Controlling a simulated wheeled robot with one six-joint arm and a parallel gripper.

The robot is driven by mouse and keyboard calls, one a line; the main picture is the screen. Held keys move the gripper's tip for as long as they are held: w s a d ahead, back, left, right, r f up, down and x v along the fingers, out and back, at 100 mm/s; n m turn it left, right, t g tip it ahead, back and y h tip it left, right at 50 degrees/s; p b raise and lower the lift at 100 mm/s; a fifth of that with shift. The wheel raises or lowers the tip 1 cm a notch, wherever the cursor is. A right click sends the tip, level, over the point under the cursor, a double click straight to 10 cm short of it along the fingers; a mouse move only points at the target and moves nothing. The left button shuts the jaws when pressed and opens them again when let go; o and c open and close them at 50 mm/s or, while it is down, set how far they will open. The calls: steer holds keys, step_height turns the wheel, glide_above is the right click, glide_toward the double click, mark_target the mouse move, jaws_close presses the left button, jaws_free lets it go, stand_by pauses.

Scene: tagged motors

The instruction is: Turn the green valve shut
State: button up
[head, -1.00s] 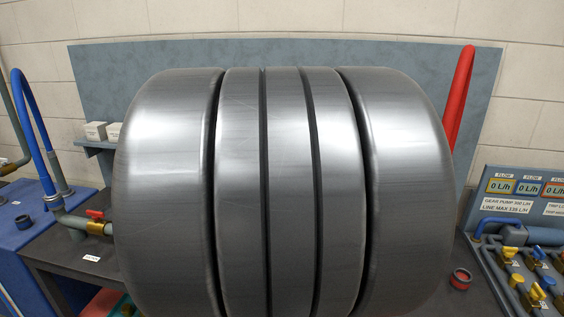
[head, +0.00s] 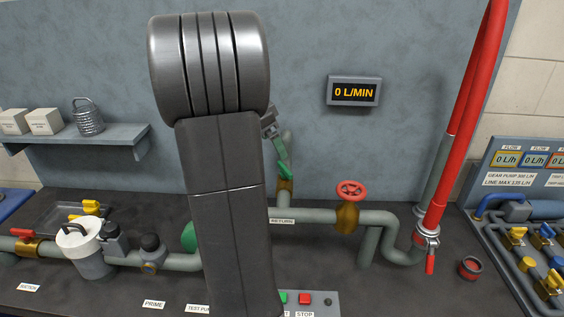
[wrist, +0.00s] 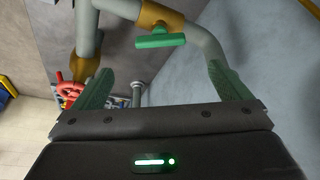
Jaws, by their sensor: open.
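The green valve has a bar handle (wrist: 160,41) on a brass body (wrist: 160,14) in the wrist view. In the head view its handle (head: 286,171) and brass body (head: 285,188) show just right of my arm, on an upright pipe above the return line. My gripper (wrist: 156,68) is open, with its two dark green fingers apart and nothing between them. The handle is ahead of the fingers, above the gap in the picture, and seems apart from them. In the head view my gripper (head: 278,146) is partly hidden by my arm, close to the handle.
A red wheel valve (head: 351,191) and a red hose (head: 458,130) stand to the right. A display (head: 354,92) reads 0 L/MIN. A white-lidded strainer (head: 85,250) and a shelf (head: 100,146) are at left. My arm hides the bench's middle.

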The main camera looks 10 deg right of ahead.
mark_target(285, 167)
steer(key=p+x, duration=0.1)
steer(key=x, duration=0.8)
steer(key=shift+f, duration=0.25)
steer(key=c, duration=1)
